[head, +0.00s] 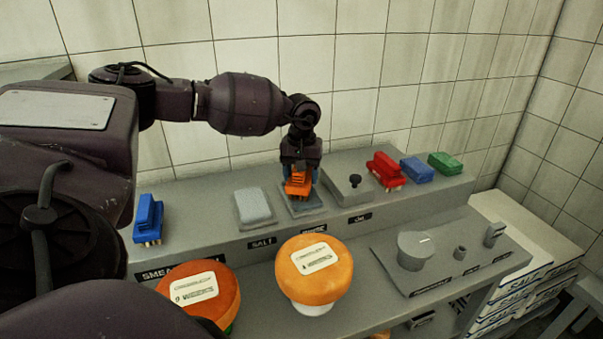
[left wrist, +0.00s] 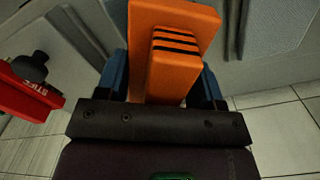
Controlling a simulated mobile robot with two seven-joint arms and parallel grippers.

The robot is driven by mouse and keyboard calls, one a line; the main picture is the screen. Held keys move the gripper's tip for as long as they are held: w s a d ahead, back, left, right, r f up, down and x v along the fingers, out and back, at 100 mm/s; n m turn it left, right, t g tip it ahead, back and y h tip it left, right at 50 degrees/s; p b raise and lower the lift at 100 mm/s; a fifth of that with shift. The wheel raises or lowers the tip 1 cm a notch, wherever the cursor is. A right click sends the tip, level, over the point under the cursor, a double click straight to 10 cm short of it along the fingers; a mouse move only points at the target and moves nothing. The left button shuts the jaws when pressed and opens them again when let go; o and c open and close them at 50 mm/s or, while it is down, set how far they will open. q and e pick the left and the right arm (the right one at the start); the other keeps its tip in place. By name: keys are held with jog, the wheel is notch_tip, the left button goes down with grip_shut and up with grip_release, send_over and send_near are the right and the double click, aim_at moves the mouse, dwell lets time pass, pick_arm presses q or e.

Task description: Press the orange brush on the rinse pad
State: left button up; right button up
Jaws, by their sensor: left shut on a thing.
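My left gripper (head: 302,172) is shut on the orange brush (head: 298,183) and holds it bristles down over the rinse pad (head: 304,205). The pad is a grey-blue square on the raised back shelf, behind a label that reads as rinse. The brush appears at or just above the pad; I cannot tell whether the bristles touch it. In the left wrist view the orange brush (left wrist: 175,62) sits between the blue fingers, its handle marked with dark stripes. My right gripper is not in view.
A pale salt pad (head: 254,208) lies left of the rinse pad. A blue brush (head: 148,219) stands far left. A black-knobbed block (head: 350,188), a red brush (head: 385,170), a blue one (head: 417,169) and a green one (head: 445,163) stand right. Two cheese wheels (head: 314,270) (head: 205,293) are in front.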

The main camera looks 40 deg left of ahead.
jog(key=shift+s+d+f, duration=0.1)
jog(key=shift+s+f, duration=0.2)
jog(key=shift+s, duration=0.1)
pick_arm(q)
jog(key=shift+f, duration=0.3)
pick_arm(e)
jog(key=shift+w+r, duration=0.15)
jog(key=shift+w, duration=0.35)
pick_arm(q)
jog(key=shift+f, duration=0.1)
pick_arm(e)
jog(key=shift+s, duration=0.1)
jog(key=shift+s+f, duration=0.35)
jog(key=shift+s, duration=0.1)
pick_arm(q)
jog(key=shift+f, duration=0.1)
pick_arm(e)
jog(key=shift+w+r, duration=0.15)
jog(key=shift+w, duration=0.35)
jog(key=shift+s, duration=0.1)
